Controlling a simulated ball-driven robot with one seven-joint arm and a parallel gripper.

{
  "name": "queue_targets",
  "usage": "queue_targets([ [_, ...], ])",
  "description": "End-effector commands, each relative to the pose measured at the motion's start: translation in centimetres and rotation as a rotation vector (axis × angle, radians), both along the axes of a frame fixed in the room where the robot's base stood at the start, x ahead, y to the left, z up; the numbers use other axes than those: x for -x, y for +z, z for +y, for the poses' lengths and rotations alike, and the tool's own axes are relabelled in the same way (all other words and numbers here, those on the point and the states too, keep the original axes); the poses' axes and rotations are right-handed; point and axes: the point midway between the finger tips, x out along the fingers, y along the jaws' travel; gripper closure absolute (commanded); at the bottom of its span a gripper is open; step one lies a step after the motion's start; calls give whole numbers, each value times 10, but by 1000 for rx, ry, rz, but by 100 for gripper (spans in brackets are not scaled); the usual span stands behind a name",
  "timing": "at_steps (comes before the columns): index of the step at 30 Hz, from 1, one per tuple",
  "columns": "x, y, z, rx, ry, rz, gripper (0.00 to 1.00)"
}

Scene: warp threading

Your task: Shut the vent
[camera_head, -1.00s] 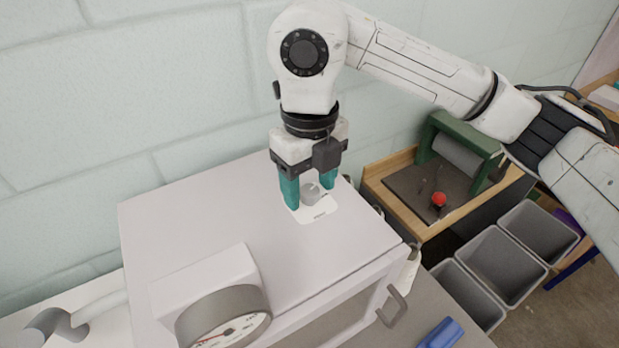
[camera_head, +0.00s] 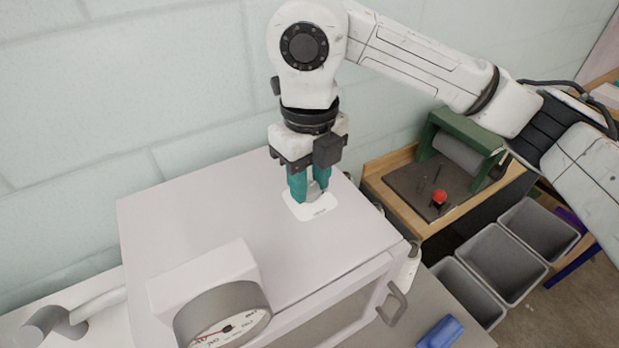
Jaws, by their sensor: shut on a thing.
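The vent knob (camera_head: 313,191) is a small grey knob on a white label plate (camera_head: 318,210), on top of a pale box-shaped cabinet (camera_head: 200,215). My gripper (camera_head: 310,195) points straight down over it, with teal fingers closed on the knob from both sides. The fingers hide most of the knob, so how far it is turned cannot be told. The writing on the plate is too small to read.
A round dial gauge (camera_head: 225,318) stands at the cabinet's front left. A door handle (camera_head: 393,303) is at its front right. A green-framed device with a red knob (camera_head: 439,197), grey bins (camera_head: 501,263) and a blue object (camera_head: 440,333) lie to the right.

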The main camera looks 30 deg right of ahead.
Motion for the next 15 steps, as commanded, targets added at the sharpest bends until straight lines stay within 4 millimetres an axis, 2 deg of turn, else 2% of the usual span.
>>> queue_targets([
  [8,-1,-5,-1,4,143,-3,96],
  [15,-1,-5,-1,3,358,-4,96],
])
